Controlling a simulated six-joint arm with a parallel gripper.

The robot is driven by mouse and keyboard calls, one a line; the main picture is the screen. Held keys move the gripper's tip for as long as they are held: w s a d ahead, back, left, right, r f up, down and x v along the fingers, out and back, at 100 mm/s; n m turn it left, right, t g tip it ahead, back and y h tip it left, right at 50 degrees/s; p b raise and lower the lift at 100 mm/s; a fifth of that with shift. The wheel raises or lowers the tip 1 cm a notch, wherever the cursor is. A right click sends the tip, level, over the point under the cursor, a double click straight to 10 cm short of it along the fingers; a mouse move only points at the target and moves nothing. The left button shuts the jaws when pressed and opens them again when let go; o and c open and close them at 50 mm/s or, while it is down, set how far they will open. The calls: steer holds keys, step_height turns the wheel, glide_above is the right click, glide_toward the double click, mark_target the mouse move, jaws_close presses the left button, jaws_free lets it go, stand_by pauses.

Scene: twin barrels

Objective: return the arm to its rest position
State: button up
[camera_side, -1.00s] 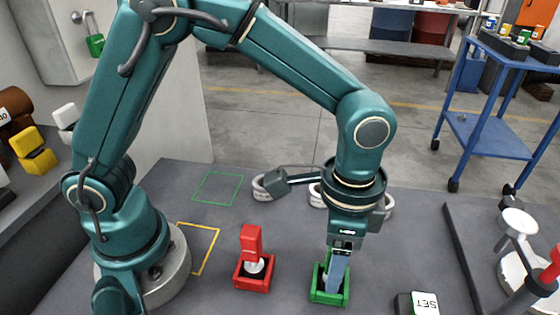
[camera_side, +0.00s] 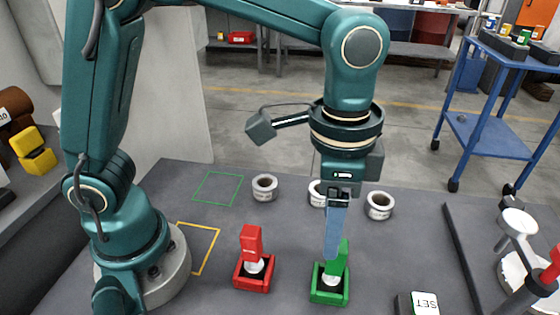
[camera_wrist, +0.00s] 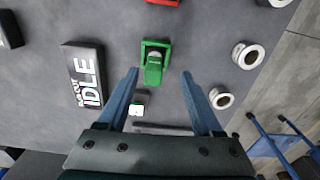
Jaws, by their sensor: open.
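My gripper (camera_side: 333,250) points straight down above the green square holder (camera_side: 330,296) on the grey table. In the side view its fingers overlap the green-handled piece (camera_side: 342,262) that stands in that holder. In the wrist view my gripper (camera_wrist: 160,76) has its two blue fingers spread wide with nothing between them, and the green piece (camera_wrist: 154,66) sits in its holder beyond the fingertips. A red-handled piece (camera_side: 251,240) stands in the red square holder (camera_side: 254,284) to the left.
White ring-shaped cups (camera_side: 265,188) stand in a row behind the holders. A green outline (camera_side: 218,188) and a yellow outline (camera_side: 205,250) mark bare table at left. A dark SET block (camera_side: 417,304) lies front right. A blue cart (camera_side: 490,130) stands beyond the table.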

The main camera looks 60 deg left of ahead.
steer(key=s+a+r+n+t, duration=0.1)
steer(key=s+a+n+t, duration=0.1)
steer(key=a, duration=0.4)
steer(key=s+a+r+n+t, duration=0.2)
steer(key=s+a+n+t, duration=0.1)
steer(key=s+a+n, duration=0.2)
steer(key=shift+a+r+n, duration=0.15)
steer(key=shift+a+n, duration=0.55)
steer(key=shift+a, duration=0.55)
